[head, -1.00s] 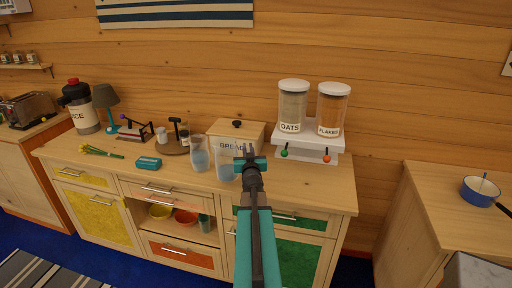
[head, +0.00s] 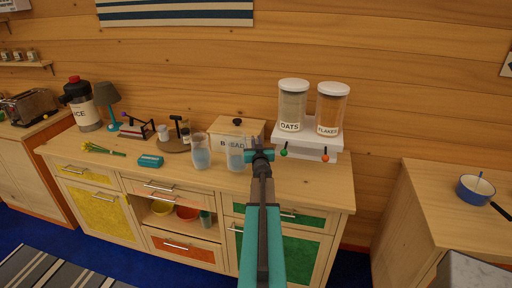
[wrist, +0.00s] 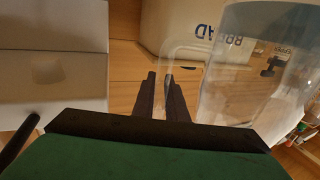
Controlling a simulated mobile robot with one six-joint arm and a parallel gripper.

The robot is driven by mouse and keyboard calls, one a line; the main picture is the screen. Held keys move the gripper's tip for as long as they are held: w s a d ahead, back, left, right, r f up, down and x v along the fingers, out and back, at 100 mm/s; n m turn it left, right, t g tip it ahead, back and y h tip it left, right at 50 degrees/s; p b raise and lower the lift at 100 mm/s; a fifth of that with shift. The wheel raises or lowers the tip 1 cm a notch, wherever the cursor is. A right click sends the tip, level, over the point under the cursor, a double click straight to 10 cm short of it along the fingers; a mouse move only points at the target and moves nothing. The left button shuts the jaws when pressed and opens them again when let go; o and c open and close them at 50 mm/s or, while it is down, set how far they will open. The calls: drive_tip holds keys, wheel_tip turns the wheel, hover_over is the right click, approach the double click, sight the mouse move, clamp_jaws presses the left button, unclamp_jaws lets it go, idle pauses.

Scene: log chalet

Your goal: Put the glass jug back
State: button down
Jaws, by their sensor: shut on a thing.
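The glass jug (head: 235,156) is clear and pale with a bluish lower part. In the head view it is upright in front of the bread box, just left of my gripper (head: 257,150). In the wrist view the jug (wrist: 258,75) fills the right side, with its clear handle between the dark fingers of my gripper (wrist: 162,80). The fingers are shut on the handle. Whether the jug's base touches the counter (head: 305,188) cannot be told. A second clear vessel (head: 201,153) with bluish content stands close to its left.
The bread box (head: 247,127) is right behind the jug. A white riser (head: 310,142) with oats (head: 292,105) and flakes (head: 333,110) canisters stands to the right, with coloured knobs in front. A teal box (head: 150,161) lies left. The counter's front right is clear.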

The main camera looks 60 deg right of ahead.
idle(0.4)
drive_tip(key=shift+f+p, duration=0.5)
drive_tip(key=shift+f, duration=1.1)
drive_tip(key=c, duration=1.8)
unclamp_jaws()
drive_tip(key=shift+f, duration=0.1)
drive_tip(key=shift+o, duration=0.2)
drive_tip(key=shift+s+a, duration=0.15)
drive_tip(key=b+v, duration=0.3)
drive_tip(key=v, duration=0.8)
drive_tip(key=shift+s+a, duration=0.25)
